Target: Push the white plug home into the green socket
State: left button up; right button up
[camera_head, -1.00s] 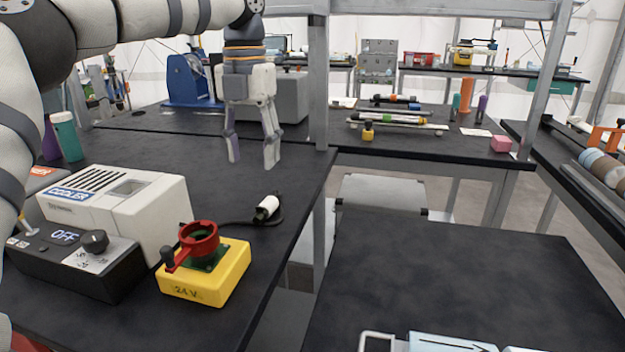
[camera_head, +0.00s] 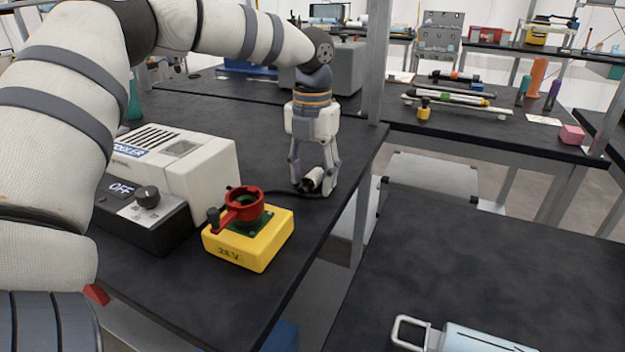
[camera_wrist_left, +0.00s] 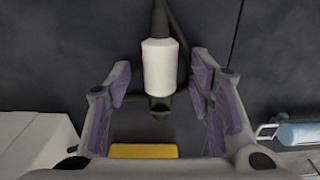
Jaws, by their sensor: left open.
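The white plug (camera_head: 312,179) lies on the black bench with a dark cable running from it. My left gripper (camera_head: 315,188) is open and points down, with its fingers on either side of the plug. In the left wrist view the plug (camera_wrist_left: 160,66) sits between the spread fingers (camera_wrist_left: 160,100), with a gap on each side. The green socket (camera_head: 247,208) is on top of a yellow 24 V box (camera_head: 250,243), inside a red ring with a lever (camera_head: 238,208). My right gripper is not in view.
A white cooler (camera_head: 190,165) and a black control unit reading OFF (camera_head: 150,215) stand left of the yellow box. The bench's right edge is close to the plug and box. A metal post (camera_head: 376,70) rises behind the gripper.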

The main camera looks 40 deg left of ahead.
pick_arm(q)
jog(key=shift+r, duration=0.1)
grip_shut()
